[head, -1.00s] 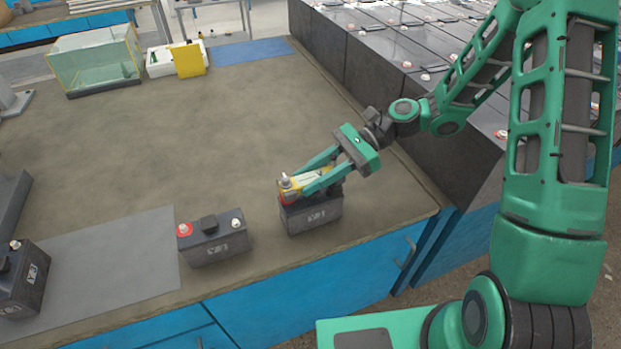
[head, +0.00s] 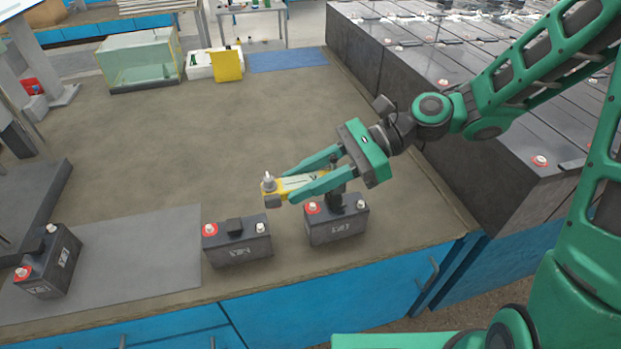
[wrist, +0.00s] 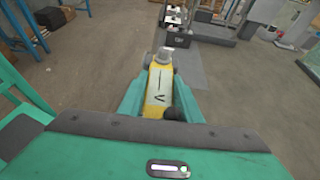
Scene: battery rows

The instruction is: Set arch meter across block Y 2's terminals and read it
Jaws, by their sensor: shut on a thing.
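The yellow arch meter (head: 303,183) is held between the green fingers of my gripper (head: 292,187), which is shut on it. It is raised, apparently above and behind the gap between the middle block (head: 238,250) and the right block (head: 337,230). In the wrist view the meter (wrist: 158,88) lies lengthwise between the fingers, with a grey knob at its far end. A third block (head: 48,263) stands turned at the left. Each block has a red-ringed terminal and a pale one. The block labels are too small to read surely, so I cannot tell which is Y 2.
A grey mat (head: 135,260) lies on the brown bench top (head: 200,135) between the left and middle blocks. A glass box (head: 140,62) and a yellow panel (head: 228,65) stand at the back. Large dark battery rows (head: 500,150) border the right side. The bench middle is clear.

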